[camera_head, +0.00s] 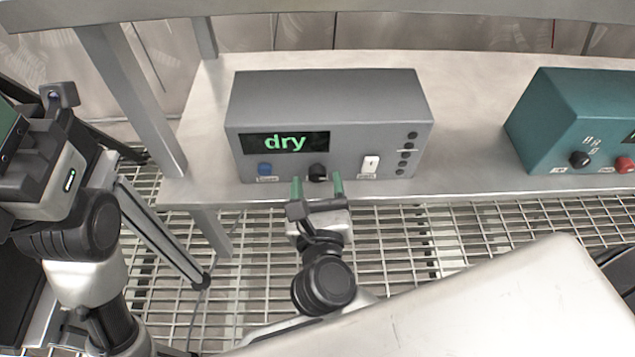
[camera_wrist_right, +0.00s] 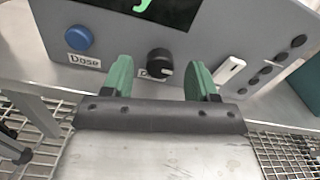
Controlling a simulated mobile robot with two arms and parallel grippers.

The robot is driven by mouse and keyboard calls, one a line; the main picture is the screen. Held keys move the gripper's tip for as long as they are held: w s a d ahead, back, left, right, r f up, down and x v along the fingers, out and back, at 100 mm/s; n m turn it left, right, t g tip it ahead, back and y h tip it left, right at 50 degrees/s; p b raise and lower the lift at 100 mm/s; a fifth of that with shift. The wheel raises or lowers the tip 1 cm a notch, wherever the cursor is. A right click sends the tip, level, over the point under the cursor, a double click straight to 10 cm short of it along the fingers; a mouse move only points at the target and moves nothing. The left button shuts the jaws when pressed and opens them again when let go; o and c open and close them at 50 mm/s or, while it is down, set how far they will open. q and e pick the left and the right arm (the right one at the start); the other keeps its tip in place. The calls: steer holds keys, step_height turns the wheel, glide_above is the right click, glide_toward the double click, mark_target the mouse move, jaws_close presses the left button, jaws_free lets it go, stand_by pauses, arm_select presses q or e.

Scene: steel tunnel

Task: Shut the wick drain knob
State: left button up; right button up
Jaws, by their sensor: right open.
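A grey box (camera_head: 325,95) with a display reading "dry" in green stands on the steel shelf. A black round knob (camera_head: 318,172) sits low in the middle of its front. In the right wrist view the knob (camera_wrist_right: 160,62) shows a pale mark on its lower right, and the label below it is mostly hidden. My right gripper (camera_head: 317,187) is open, its green fingers on either side of and just short of the knob. The gripper also shows in the right wrist view (camera_wrist_right: 161,82), with nothing between the fingers. My left gripper (camera_head: 15,140) is partly cut off at the left edge.
On the same front are a blue button (camera_head: 265,169) labelled "Dose", a white switch (camera_head: 370,163) and several black buttons (camera_head: 405,153). A teal box (camera_head: 565,120) stands farther right. A shelf post (camera_head: 130,95) rises at left. Grating lies below.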

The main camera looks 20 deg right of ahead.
steer(key=shift+w+d, duration=0.15)
steer(key=shift+w, duration=0.3)
steer(key=shift+c, duration=0.2)
